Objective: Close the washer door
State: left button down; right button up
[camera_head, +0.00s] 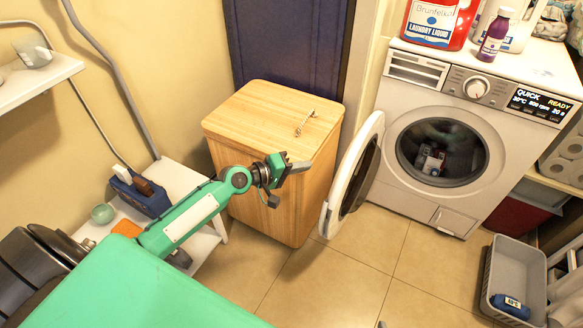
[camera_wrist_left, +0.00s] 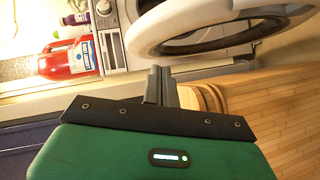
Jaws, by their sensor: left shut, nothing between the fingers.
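The washer (camera_head: 425,200) stands at the right in the head view, with its round drum opening facing me and items inside. Its round door (camera_head: 343,195) is swung wide open to the left, white-rimmed with dark glass. In the left wrist view the door (camera_wrist_left: 185,22) arches across the top, close beyond the fingers. My left gripper (camera_head: 300,165) is shut and empty, over the right side of the wooden cabinet and left of the door, with a gap between them in the head view. In the wrist view its fingers (camera_wrist_left: 161,85) are together just below the door rim. My right gripper is not in view.
The wooden cabinet (camera_head: 265,115) with a small handle stands left of the door. Red laundry liquid (camera_head: 436,22) and a purple bottle (camera_head: 494,35) stand on the washer. A grey bin (camera_head: 517,265) sits on the floor at right. Tiled floor (camera_head: 350,275) before the washer is clear.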

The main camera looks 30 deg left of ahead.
pick_arm(q)
jog(key=w+d+f, duration=0.2)
jog(key=w+d, duration=0.2)
jog(key=d, duration=0.2)
jog(key=shift+d+f, duration=0.15)
dwell(0.3)
